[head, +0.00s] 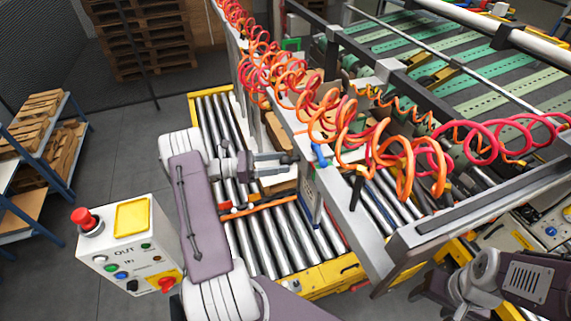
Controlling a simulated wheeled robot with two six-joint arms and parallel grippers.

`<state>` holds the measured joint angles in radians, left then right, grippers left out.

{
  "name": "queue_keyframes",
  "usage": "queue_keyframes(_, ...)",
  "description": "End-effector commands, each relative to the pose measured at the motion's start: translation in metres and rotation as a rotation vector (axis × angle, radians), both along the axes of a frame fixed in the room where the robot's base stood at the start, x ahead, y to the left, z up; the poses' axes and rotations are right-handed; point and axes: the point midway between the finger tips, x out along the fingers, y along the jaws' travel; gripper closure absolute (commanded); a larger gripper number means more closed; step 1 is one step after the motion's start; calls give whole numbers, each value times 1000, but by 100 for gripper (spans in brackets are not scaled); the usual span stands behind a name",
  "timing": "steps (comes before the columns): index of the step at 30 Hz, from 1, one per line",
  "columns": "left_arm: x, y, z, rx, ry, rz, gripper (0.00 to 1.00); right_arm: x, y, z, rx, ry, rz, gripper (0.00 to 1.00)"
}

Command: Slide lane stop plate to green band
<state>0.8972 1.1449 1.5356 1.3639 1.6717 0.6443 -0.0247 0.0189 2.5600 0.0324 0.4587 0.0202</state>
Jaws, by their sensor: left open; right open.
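My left gripper (287,164) is open and empty above the roller lane (285,240), its fingers pointing right. Just right of its fingertips is a blue handle-like part (319,155) at the top of a narrow upright plate (308,193), beside the lane. An orange bar (268,207) lies across the rollers below the gripper. I cannot tell for sure which part is the lane stop plate. A green band cannot be made out clearly on the lane. My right gripper (420,293) is open at the lower right, partly dark and apart from the lane.
Coiled red and orange hoses (345,125) hang over the lane's right side. A grey frame beam (345,225) stands right of it. A control box (128,245) with a red button is at lower left. A green-striped conveyor (450,70) lies at upper right.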

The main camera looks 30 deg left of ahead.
Motion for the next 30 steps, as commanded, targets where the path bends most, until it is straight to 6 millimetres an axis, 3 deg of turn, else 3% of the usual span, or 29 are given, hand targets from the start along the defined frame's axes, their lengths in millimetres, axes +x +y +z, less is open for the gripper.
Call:
queue_keyframes(1, -7, 11, -8, 2, -3, 4, 43, 0, 0, -14, 0, 0, 0, 42)
queue_keyframes(3, -17, 24, -8, 3, -3, 5, 43, 0, 0, -22, 0, 0, 0, 42)
queue_keyframes(10, -40, 51, -4, 1, -1, 0, 43, 0, 0, -35, 0, 0, 0, 42)
queue_keyframes(30, -42, 54, -1, 0, 0, -1, 43, 0, 0, -34, 0, 0, 0, 42)
